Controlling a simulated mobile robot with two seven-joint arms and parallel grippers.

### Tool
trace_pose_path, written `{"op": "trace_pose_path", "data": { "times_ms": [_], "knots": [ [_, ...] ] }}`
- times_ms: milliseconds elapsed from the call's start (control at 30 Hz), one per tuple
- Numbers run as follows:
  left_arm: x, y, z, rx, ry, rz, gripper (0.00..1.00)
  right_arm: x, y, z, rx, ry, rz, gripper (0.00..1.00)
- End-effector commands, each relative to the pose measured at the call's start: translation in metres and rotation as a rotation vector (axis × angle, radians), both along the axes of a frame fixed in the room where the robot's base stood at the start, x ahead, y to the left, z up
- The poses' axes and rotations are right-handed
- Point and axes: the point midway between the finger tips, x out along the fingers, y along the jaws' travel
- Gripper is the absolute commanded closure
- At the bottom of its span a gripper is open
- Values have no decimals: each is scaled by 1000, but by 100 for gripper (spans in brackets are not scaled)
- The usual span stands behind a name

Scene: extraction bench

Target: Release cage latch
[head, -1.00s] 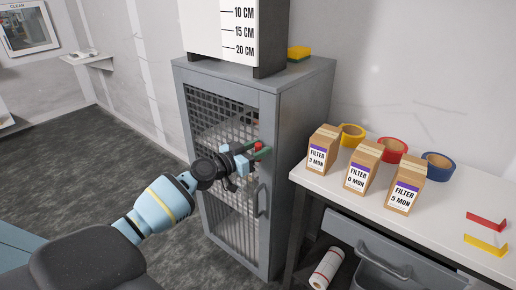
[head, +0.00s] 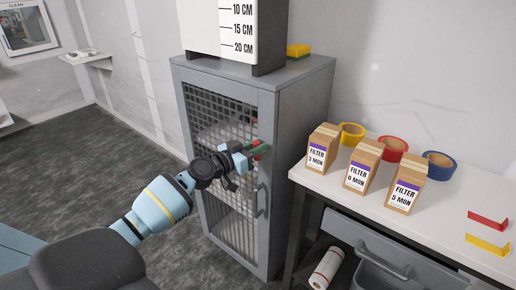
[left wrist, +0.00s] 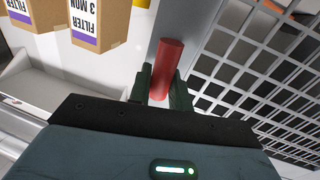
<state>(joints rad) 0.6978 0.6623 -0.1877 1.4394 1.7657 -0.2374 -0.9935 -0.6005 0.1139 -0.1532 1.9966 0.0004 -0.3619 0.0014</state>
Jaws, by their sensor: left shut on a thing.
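The grey cage cabinet (head: 282,181) has a mesh door (head: 228,185), which looks shut. Its red latch handle shows in the left wrist view (left wrist: 166,70), standing out from the door frame, and is small in the head view (head: 257,143). My left gripper (head: 254,149) is at the upper right of the door. Its dark green fingers (left wrist: 160,88) are on both sides of the red latch handle and shut on it. The latch's mounting is mostly hidden behind the handle and fingers. My right gripper is in neither view.
A grey door pull (head: 261,201) sits just below my left gripper. A white table (head: 442,219) on the right carries filter boxes (head: 361,166) and tape rolls (head: 393,149). The floor (head: 115,160) in front of the cabinet's left side is clear.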

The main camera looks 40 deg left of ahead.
Motion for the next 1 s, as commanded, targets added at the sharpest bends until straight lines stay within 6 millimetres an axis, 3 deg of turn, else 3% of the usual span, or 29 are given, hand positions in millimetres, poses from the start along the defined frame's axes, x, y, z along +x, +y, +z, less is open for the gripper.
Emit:
{"op": "trace_pose_path", "data": {
  "times_ms": [500, 1000],
  "knots": [
    [1, 10, -8, -430, 34, 2, 100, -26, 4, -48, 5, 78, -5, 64],
    [2, 19, -12, -904, 69, 2, 100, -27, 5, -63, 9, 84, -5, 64]
  ]
}}
